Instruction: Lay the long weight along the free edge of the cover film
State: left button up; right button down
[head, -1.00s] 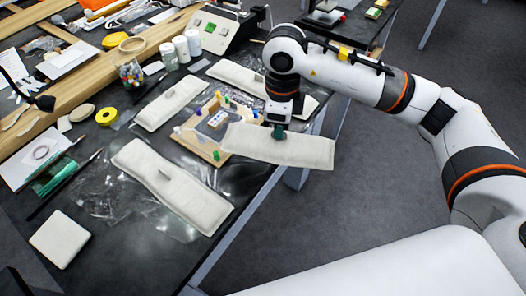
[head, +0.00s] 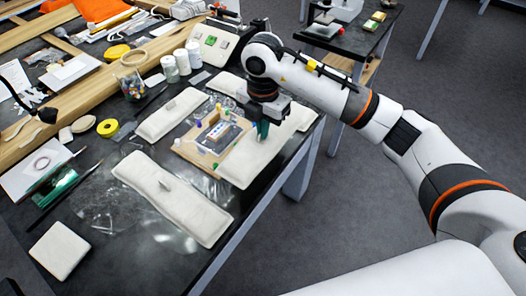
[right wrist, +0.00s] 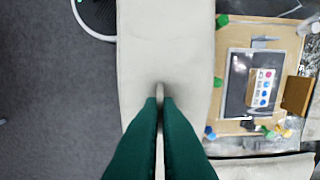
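The long weight, a pale padded strip (head: 246,163), lies at the right side of the wooden board (head: 196,155) in the head view, lengthwise beside it. My right gripper (head: 262,130) is above it. In the right wrist view its green fingers (right wrist: 160,100) are shut on the small upright tab in the middle of the weight (right wrist: 165,40). Whether the weight rests on the table or hangs just above it I cannot tell. The clear cover film (head: 170,243) shows as shiny creases around the board; its edge beside the weight is hard to see. My left gripper is out of view.
Similar pale weights lie left of the board (head: 172,115), in front (head: 165,195) and behind (head: 228,84). A square pad (head: 60,250) lies at front left. Coloured pegs stand around the board. The table's right edge is close to the held weight, with open floor beyond.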

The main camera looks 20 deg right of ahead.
aim_at(263, 146)
notch_tip(263, 146, down, 7)
jog(key=shift+r+p, duration=0.1)
jog(key=shift+p, duration=0.5)
jog(key=shift+f+b, duration=0.4)
jog(key=shift+f, duration=0.1)
jog(key=c, duration=2.1)
grip_release()
jog(key=shift+f, duration=0.1)
jog(key=o, duration=0.5)
jog(key=shift+c, duration=0.2)
